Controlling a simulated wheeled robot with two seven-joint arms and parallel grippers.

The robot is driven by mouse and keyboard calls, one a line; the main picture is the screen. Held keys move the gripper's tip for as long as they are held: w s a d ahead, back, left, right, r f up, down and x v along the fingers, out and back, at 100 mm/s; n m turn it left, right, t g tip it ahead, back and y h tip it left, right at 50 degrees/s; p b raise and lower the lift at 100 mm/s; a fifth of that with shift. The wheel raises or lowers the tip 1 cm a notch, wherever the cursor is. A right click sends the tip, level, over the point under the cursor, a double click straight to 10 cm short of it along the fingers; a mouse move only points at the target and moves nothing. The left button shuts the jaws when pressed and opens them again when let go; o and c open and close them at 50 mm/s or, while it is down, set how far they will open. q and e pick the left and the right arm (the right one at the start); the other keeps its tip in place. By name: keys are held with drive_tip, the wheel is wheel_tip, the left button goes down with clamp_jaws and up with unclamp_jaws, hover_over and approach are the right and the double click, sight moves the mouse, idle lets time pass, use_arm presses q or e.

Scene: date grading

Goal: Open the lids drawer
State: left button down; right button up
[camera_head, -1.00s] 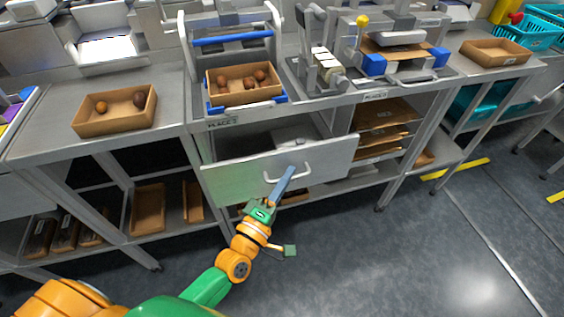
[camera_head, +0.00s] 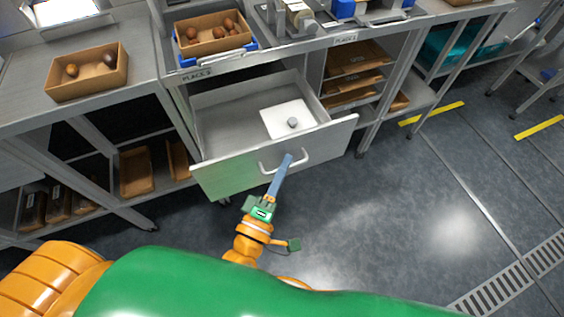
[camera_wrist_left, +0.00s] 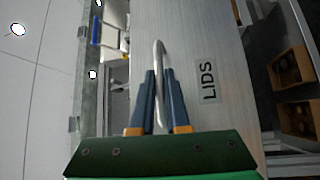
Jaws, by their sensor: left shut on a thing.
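The lids drawer (camera_head: 225,174) is a grey metal drawer under the bench, pulled well out, with its inside showing. A white square lid with a grey knob (camera_head: 288,119) lies in it. Its bar handle (camera_head: 298,164) is on the front. My left gripper (camera_head: 285,164) is at the handle, its blue fingers shut on it. In the left wrist view the handle (camera_wrist_left: 159,60) runs between the two fingers (camera_wrist_left: 158,85), beside a label reading LIDS (camera_wrist_left: 208,81). My right gripper is not in view.
A box of dates (camera_head: 212,45) stands on the bench above the drawer, and another box (camera_head: 88,88) is at the left. Shelves with flat cartons (camera_head: 355,56) are right of the drawer. The floor in front (camera_head: 400,200) is clear.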

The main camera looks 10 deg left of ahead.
use_arm(q)
drive_tip(key=c, duration=1.2)
unclamp_jaws()
drive_tip(key=b+v, duration=0.1)
drive_tip(key=v, duration=0.6)
